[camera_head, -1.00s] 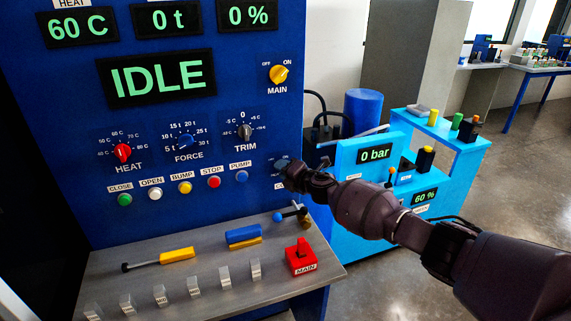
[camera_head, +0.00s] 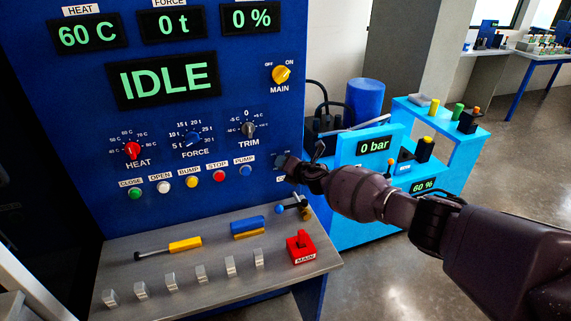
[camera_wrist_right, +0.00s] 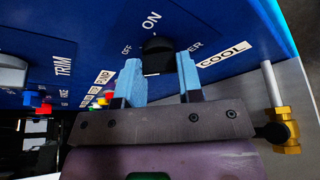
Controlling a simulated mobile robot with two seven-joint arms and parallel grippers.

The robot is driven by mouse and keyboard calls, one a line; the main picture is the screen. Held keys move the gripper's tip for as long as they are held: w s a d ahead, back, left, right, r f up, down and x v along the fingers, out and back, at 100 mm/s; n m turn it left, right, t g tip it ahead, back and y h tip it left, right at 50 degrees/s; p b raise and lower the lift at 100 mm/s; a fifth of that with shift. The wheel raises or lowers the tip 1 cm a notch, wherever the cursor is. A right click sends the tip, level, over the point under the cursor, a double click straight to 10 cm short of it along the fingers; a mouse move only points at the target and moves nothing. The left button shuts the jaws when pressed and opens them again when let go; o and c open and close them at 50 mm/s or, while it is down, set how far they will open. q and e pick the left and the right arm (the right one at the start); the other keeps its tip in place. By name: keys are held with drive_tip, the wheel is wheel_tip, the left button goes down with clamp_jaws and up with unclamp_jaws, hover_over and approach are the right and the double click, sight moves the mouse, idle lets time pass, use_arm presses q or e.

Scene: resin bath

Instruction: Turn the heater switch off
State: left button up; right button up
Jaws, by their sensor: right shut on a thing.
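The heater switch (camera_wrist_right: 157,50) is a black rotary knob on the blue panel, seen in the right wrist view. ON and OFF are printed above and left of it. A label ending in "ER" beside it is partly hidden by a finger. My right gripper (camera_wrist_right: 160,78) has its blue fingers on either side of the knob, shut on it. Which mark the knob points to is unclear. My left gripper is not in view.
The TRIM dial (camera_head: 248,130), PUMP button (camera_head: 245,170) and yellow MAIN switch (camera_head: 281,74) are nearby on the panel. Below is a grey console (camera_head: 215,258) with levers and a red MAIN block (camera_head: 300,248). A brass valve (camera_wrist_right: 284,130) stands right of the gripper.

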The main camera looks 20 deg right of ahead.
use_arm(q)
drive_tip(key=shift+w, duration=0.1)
use_arm(e)
drive_tip(key=o, duration=0.9)
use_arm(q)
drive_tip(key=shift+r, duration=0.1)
use_arm(e)
drive_tip(key=shift+o, duration=0.2)
use_arm(q)
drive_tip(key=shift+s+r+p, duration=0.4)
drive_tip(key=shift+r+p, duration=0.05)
drive_tip(key=shift+p, duration=0.6)
use_arm(e)
drive_tip(key=v, duration=1)
drive_tip(key=shift+s, duration=0.4)
drive_tip(key=shift+d, duration=0.1)
